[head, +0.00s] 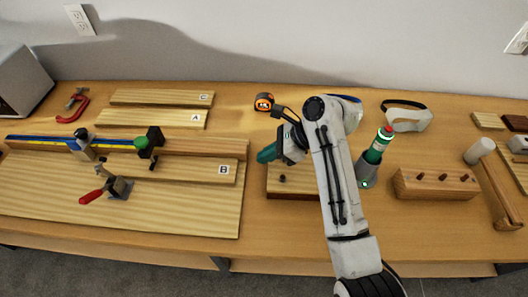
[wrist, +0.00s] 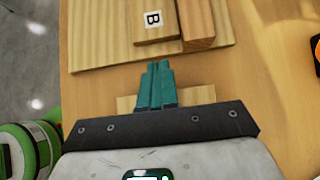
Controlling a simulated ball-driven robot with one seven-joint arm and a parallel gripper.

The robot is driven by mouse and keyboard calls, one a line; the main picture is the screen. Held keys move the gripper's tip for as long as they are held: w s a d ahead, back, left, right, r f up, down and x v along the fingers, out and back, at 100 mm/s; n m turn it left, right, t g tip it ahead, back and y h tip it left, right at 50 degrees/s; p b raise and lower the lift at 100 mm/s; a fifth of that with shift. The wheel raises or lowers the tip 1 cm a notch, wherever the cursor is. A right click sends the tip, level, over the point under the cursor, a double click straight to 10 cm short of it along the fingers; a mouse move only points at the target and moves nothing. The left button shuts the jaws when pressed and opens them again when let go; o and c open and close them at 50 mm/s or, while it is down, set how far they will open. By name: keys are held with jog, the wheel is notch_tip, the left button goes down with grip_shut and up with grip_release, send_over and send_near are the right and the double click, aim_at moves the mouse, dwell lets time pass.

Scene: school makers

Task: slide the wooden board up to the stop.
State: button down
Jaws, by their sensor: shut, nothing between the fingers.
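A wooden board marked B (head: 200,171) lies flat on a larger base board (head: 60,205), along the front of a wooden fence (head: 205,147). Board B also shows at the top of the wrist view (wrist: 153,38). A black block with a green knob (head: 152,141), seemingly the stop, sits on the fence rail near board B's left part. Whether it touches the board cannot be told. My gripper (head: 264,155) is shut and empty, to the right of board B's right end and apart from it. Its teal fingertips (wrist: 155,64) point towards that end in the wrist view.
A red-handled clamp (head: 117,187) stands left of board B. Boards A (head: 150,119) and C (head: 160,97) lie behind the fence. A low wooden block (head: 290,193) is under my gripper.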

aim_at(219, 168)
jog(key=x, duration=0.8)
jog(key=shift+d, duration=0.1)
jog(key=shift+a+r, duration=0.15)
jog(key=shift+a, duration=0.25)
jog(key=a+p, duration=0.1)
jog(key=a, duration=0.3)
jog(key=shift+a+p, duration=0.3)
jog(key=shift+a, duration=0.45)
